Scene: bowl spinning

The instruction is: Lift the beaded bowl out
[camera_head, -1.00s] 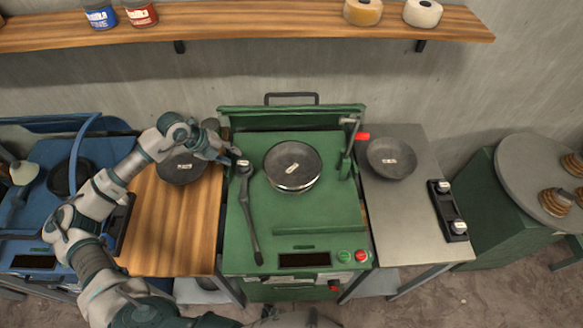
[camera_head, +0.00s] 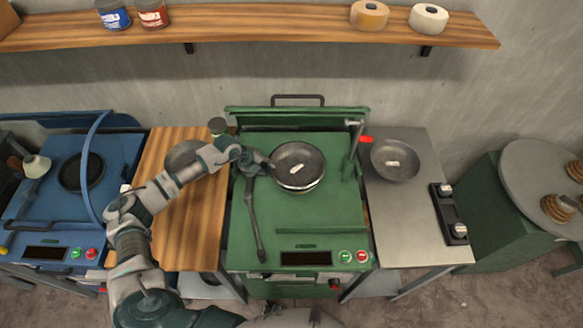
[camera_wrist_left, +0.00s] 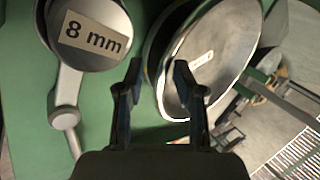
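The bowl (camera_head: 299,160), dark grey with a pale label and a bright lower rim, sits on a round seat of the green machine (camera_head: 300,215). My left gripper (camera_head: 268,165) is at the bowl's left edge, over the green top. In the left wrist view the gripper (camera_wrist_left: 159,72) is open, its two fingers apart. The bowl (camera_wrist_left: 208,60) shows behind the right finger, and its near rim appears between the fingertips. I cannot tell whether a finger touches it. My right gripper is in neither view.
A metal arm (camera_head: 253,220) lies left of the bowl; its disc end bears an "8 mm" tag (camera_wrist_left: 92,36). A lever with a red knob (camera_head: 365,139) stands to the right. Other bowls rest on the steel table (camera_head: 395,160) and the wooden table (camera_head: 183,155).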

